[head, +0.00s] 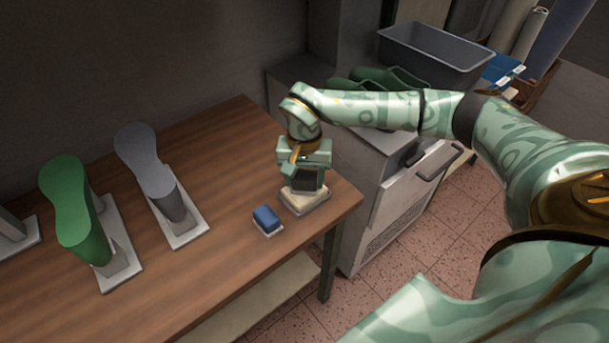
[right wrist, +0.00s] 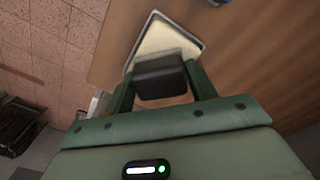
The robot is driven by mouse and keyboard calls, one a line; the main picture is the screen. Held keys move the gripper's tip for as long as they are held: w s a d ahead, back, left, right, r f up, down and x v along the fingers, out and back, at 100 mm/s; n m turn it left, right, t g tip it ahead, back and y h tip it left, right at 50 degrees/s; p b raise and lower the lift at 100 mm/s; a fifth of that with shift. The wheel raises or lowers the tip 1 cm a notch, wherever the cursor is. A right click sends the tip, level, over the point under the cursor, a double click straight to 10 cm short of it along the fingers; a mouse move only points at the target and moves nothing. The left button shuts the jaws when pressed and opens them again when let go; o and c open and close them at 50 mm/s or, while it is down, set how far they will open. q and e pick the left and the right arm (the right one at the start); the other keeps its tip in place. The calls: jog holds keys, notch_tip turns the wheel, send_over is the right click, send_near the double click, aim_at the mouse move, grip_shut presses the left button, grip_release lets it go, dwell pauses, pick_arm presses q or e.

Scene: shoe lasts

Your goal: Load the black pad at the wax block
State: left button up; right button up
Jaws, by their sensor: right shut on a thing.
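The black pad (head: 307,182) is between the fingers of my right gripper (head: 305,176), which is shut on it. In the right wrist view the black pad (right wrist: 162,74) shows between the two green fingers. The cream wax block (head: 300,199) lies in a shallow pale tray at the right end of the wooden table. It also shows in the right wrist view, the wax block (right wrist: 165,38) lying just beyond the pad. The pad is over or on the wax; I cannot tell whether they touch. My left gripper is out of view.
A blue pad (head: 266,218) sits on a small pale plate left of the wax. A grey shoe last (head: 150,165) and a green one (head: 72,210) stand on plates farther left. A cabinet (head: 400,190) with a grey bin (head: 430,55) stands right of the table.

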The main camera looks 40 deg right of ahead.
aim_at(304, 175)
jog(key=shift+r+p, duration=2.8)
jog(key=shift+r, duration=0.65)
jog(key=shift+f, duration=0.1)
